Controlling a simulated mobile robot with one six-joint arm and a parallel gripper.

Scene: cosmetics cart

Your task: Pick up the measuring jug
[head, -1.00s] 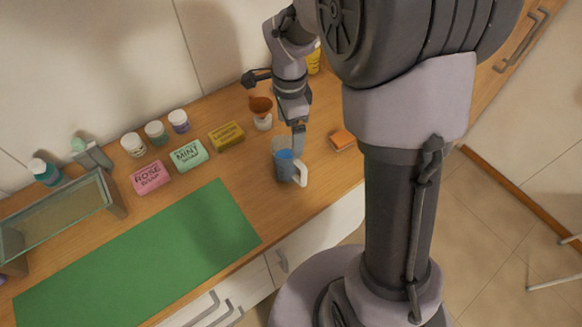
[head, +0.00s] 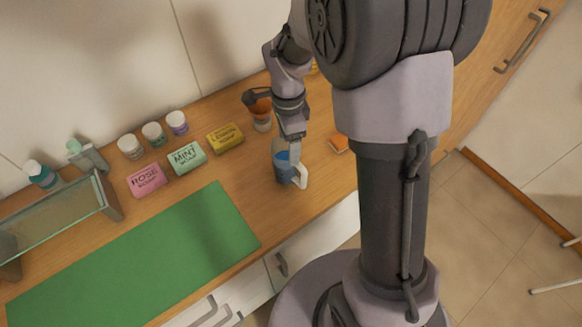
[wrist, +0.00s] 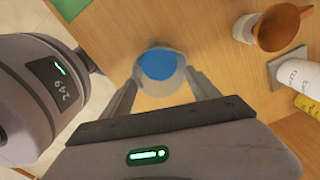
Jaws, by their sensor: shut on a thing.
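The measuring jug (head: 281,160) is clear with blue liquid inside and a pale handle on its right side. It is upright near the front edge of the wooden counter (head: 325,178). My gripper (head: 294,150) reaches down from above and is shut on the jug. In the wrist view the jug (wrist: 160,68) sits between the two fingers (wrist: 163,95), seen from above with the blue liquid showing. I cannot tell whether its base touches the counter.
An orange block (head: 338,144) lies to the right. A yellow lemon soap (head: 225,138), mint soap (head: 187,158), rose soap (head: 146,180), several small jars and a green mat (head: 140,260) are to the left.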

